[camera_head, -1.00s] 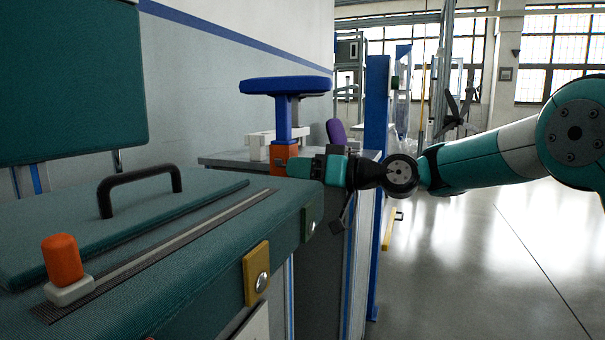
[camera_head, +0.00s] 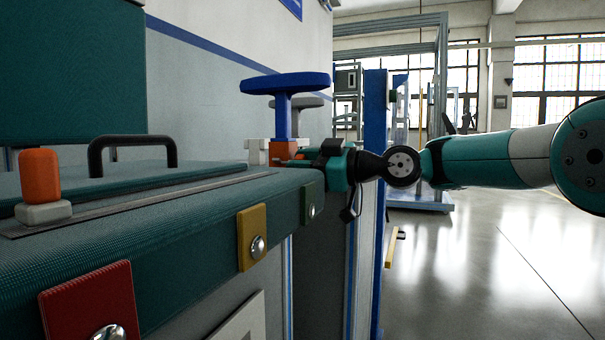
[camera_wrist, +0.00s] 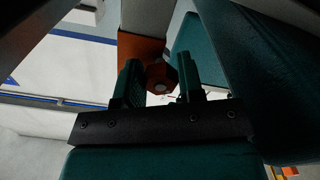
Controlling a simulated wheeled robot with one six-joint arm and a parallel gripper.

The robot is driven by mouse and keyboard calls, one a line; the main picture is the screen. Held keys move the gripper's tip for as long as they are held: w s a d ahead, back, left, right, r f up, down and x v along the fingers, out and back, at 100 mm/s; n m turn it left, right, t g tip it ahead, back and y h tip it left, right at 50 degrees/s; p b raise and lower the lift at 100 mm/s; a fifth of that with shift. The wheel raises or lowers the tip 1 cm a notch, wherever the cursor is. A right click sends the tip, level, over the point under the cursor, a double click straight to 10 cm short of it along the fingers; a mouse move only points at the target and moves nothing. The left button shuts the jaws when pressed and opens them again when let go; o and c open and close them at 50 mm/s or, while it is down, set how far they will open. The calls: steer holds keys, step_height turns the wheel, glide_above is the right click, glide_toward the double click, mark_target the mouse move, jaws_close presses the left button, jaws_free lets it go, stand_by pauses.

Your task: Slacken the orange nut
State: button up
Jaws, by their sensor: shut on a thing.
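The orange nut (camera_wrist: 158,73) is a faceted piece seen in the wrist view, on the end of an orange block (camera_wrist: 135,46). My gripper (camera_wrist: 160,82) has its two green fingers on either side of the nut and is shut on it. In the head view my gripper (camera_head: 312,155) is beside the orange block (camera_head: 283,150) at the foot of a blue T-shaped post (camera_head: 284,108). The nut itself is hidden there behind the bench edge and my gripper.
A green bench (camera_head: 190,215) fills the left foreground, with a black handle (camera_head: 132,140) and an orange-capped peg (camera_head: 40,176) on top. Yellow (camera_head: 251,236) and red (camera_head: 92,303) plates are on its front. A blue column (camera_head: 374,180) stands behind my arm. Open floor lies right.

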stand_by(0.4)
steer(key=o, duration=0.9)
steer(key=shift+o, duration=0.2)
steer(key=p+v, duration=0.4)
steer(key=v, duration=1.3)
steer(key=shift+d, duration=0.25)
steer(key=shift+s+r, duration=0.1)
steer(key=shift+s, duration=0.05)
